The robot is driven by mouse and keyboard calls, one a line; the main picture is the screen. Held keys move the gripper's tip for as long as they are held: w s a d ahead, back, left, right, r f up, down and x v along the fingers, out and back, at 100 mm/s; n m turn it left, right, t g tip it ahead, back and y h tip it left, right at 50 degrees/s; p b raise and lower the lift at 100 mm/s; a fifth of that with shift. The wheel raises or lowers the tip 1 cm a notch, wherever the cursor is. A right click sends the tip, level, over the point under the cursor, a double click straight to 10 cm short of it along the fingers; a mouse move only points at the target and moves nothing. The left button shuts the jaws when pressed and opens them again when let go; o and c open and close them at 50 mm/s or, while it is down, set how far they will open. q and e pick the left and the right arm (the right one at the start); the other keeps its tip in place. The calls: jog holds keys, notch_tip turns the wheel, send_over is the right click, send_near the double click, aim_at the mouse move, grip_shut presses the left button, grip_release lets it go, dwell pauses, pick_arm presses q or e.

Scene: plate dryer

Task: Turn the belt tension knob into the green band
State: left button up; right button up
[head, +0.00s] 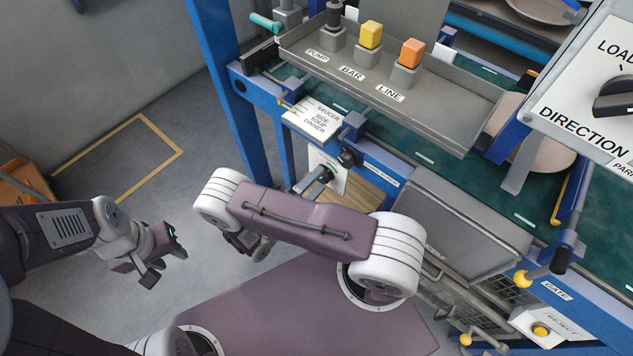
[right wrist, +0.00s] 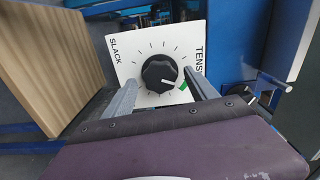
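The belt tension knob (right wrist: 160,73) is a round black dial on a white panel (right wrist: 141,46) marked SLACK and TENS, in the right wrist view. Its white pointer aims to the lower right, close to the small green band (right wrist: 183,86); I cannot tell whether it lies inside the band. My right gripper (right wrist: 160,90) is open, with one grey finger on each side of the knob. Contact is not clear. In the head view the white panel (head: 327,168) is partly hidden by the right gripper. My left gripper (head: 168,265) is open and empty over the floor.
A wooden block (right wrist: 50,62) stands beside the panel. Another black knob (head: 350,157) sits on the blue frame. Above it is a grey tray (head: 430,110) with PUMP, BAR and LINE switches.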

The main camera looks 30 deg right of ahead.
jog(key=v, duration=0.9)
dwell(0.4)
